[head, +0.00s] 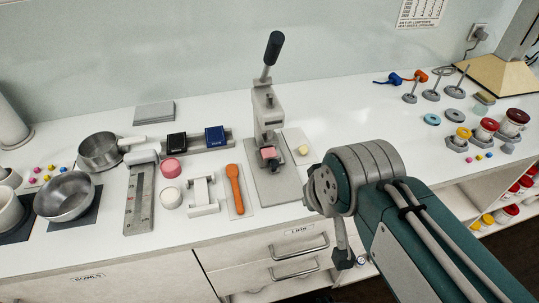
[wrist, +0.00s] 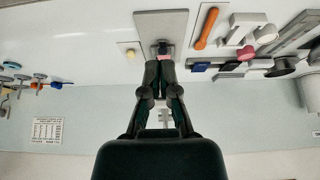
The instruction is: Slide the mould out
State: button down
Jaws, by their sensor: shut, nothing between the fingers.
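A lever press (head: 268,115) with a black-knobbed handle stands upright on a grey base plate (head: 280,186) in the middle of the counter. A small pink mould (head: 269,153) sits in the press under its head. In the upside-down wrist view, a bit of pink (wrist: 164,57) shows just beyond my fingertips. My gripper (wrist: 160,64) is shut and empty, and its fingers cover much of the press there. In the head view my arm is right of and nearer than the press, apart from it; the fingertips cannot be made out there.
Left of the press lie an orange spoon (head: 235,189), a white stand (head: 203,194), round pink and white pots, and a grey scale (head: 139,200). A cream knob on a small plate (head: 303,149) is close right. The counter behind the press is clear.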

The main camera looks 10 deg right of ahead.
jog(key=c, duration=0.7)
grip_release()
jog(key=shift+w, duration=0.15)
jog(key=shift+o, duration=1.3)
jog(key=w+n+y, duration=0.1)
jog(key=w+n, duration=0.1)
jog(key=w, duration=0.7)
jog(key=shift+w+f+g, duration=0.35)
jog(key=shift+g, duration=0.05)
jog(key=n, duration=0.3)
send_near(274, 162)
jog(key=shift+g+y, duration=0.4)
jog(key=x, duration=0.9)
jog(key=shift+w+d, duration=0.35)
jog(key=shift+c, duration=0.2)
grip_shut()
